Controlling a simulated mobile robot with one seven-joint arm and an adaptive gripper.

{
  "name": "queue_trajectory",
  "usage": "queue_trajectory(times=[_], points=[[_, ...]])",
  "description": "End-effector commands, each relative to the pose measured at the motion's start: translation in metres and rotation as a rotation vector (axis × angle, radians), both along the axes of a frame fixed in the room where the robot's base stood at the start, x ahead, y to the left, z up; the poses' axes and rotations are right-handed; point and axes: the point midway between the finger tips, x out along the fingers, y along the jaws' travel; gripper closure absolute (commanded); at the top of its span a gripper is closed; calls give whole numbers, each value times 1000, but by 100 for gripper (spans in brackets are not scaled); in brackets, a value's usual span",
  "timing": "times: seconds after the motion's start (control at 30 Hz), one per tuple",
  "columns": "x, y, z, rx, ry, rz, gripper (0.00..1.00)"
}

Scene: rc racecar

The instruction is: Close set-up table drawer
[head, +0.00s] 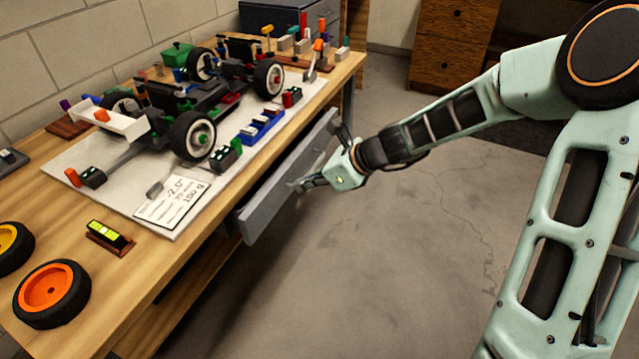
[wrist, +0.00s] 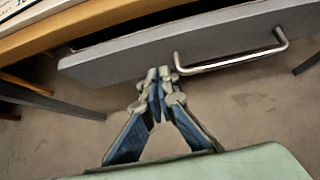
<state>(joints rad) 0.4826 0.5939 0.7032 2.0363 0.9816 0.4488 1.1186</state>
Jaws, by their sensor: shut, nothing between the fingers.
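The grey set-up table drawer (head: 288,181) sits under the front edge of the wooden table (head: 170,262). In the wrist view the drawer front (wrist: 120,62) stands out from the table edge, with a dark gap behind its top, so it is partly open. Its metal bar handle (wrist: 232,62) is right of my gripper. My gripper (head: 296,187) is shut and empty, its tips at the drawer's front face. In the wrist view my gripper (wrist: 159,72) meets the face left of the handle; whether it touches or sits just short I cannot tell.
An RC car (head: 190,105) stands on a white board on the table, among small coloured parts. Orange (head: 50,292) and yellow wheels lie at the near left. A wooden drawer cabinet (head: 450,45) stands at the back. The concrete floor right of the table is clear.

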Motion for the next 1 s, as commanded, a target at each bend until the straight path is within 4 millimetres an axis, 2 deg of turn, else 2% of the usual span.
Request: queue_trajectory(times=[0.03, 0.2, 0.73, 1.0], points=[[3, 11, 1, 0, -6, 6, 100], [10, 27, 2, -1, -4, 3, 100], [13, 34, 4, 0, -4, 2, 100], [20, 56, 5, 0, -3, 3, 100]])
